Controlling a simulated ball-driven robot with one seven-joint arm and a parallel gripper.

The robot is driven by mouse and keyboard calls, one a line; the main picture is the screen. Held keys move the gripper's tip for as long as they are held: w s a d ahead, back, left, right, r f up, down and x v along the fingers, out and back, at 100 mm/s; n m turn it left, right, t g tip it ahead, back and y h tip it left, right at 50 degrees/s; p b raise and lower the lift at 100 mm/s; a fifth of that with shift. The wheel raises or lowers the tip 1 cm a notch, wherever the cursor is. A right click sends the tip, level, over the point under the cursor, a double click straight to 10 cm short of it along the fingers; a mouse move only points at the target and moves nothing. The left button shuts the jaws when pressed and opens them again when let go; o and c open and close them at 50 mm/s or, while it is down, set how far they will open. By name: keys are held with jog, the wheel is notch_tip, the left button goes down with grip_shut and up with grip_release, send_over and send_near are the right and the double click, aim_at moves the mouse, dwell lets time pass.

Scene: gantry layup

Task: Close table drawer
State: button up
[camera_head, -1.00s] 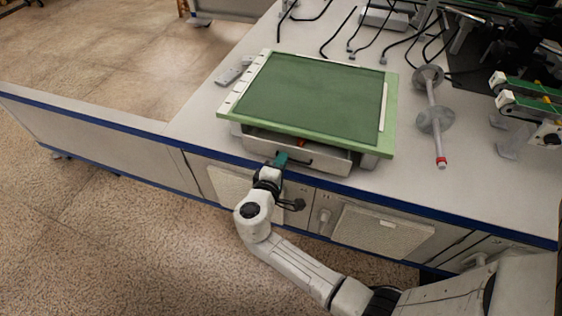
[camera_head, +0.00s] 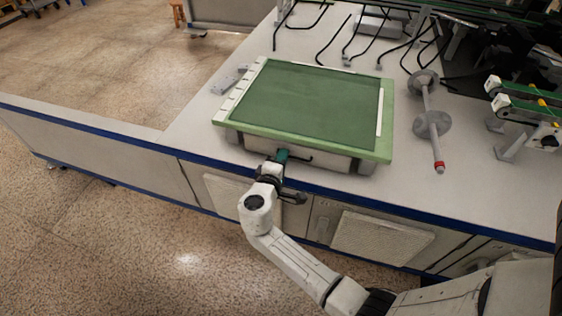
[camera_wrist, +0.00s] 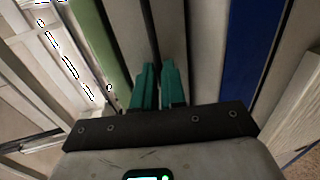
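The table drawer (camera_head: 328,162) is a pale box front with a dark handle (camera_head: 300,158), under the green-topped unit (camera_head: 312,105) on the table. Its front now sits under the unit's front edge, and no drawer interior shows. Whether it is fully seated I cannot tell. My gripper (camera_head: 282,155) has its green fingertips at the drawer front, just left of the handle's visible part. In the wrist view, the fingers (camera_wrist: 159,68) are together with only a thin gap and nothing visible between them. Their tips appear against or very close to a pale surface.
The table's blue front edge (camera_head: 400,209) runs below my wrist. A grey rod with discs (camera_head: 431,122) lies right of the unit. Black cables and a green conveyor (camera_head: 530,108) are farther back. The table front has pale panels (camera_head: 381,237).

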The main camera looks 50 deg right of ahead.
jog(key=o, duration=0.4)
jog(key=shift+d, duration=0.1)
jog(key=shift+r, duration=0.1)
dwell(0.3)
jog(key=p+v, duration=0.1)
jog(key=v, duration=1)
dwell(0.4)
